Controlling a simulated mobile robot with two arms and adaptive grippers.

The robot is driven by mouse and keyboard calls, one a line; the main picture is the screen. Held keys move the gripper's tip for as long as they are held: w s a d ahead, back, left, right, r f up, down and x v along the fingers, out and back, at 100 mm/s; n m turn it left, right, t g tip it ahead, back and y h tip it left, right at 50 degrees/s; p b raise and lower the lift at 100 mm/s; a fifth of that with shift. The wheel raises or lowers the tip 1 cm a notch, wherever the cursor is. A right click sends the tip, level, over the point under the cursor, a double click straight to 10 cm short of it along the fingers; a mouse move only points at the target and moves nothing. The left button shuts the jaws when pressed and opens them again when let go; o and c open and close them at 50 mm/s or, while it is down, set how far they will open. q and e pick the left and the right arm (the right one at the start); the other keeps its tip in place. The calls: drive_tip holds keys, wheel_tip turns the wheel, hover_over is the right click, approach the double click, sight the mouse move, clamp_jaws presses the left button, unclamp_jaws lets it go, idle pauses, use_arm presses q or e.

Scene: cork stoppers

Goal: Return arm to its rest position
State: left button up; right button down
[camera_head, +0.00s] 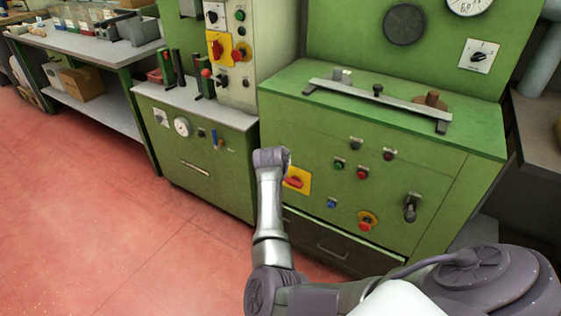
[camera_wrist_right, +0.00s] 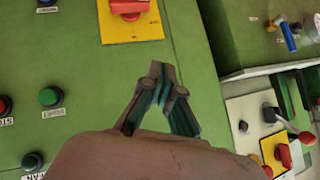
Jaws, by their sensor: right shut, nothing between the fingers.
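My right arm (camera_head: 270,205) reaches up from the lower right of the head view, in front of the green machine cabinet (camera_head: 330,215). Its far end stands beside the red rotary switch on a yellow plate (camera_head: 297,181). The gripper's fingers cannot be made out in the head view. In the right wrist view my right gripper (camera_wrist_right: 160,72) is shut, its fingertips together with nothing between them. It is in front of the green panel, below the yellow plate with the red switch (camera_wrist_right: 130,8). My left gripper is not in view.
Buttons and a black lever (camera_head: 411,207) stick out of the front. A grey bench (camera_head: 90,42) stands at left. Red floor (camera_head: 90,220) is clear.

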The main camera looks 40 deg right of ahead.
idle(0.3)
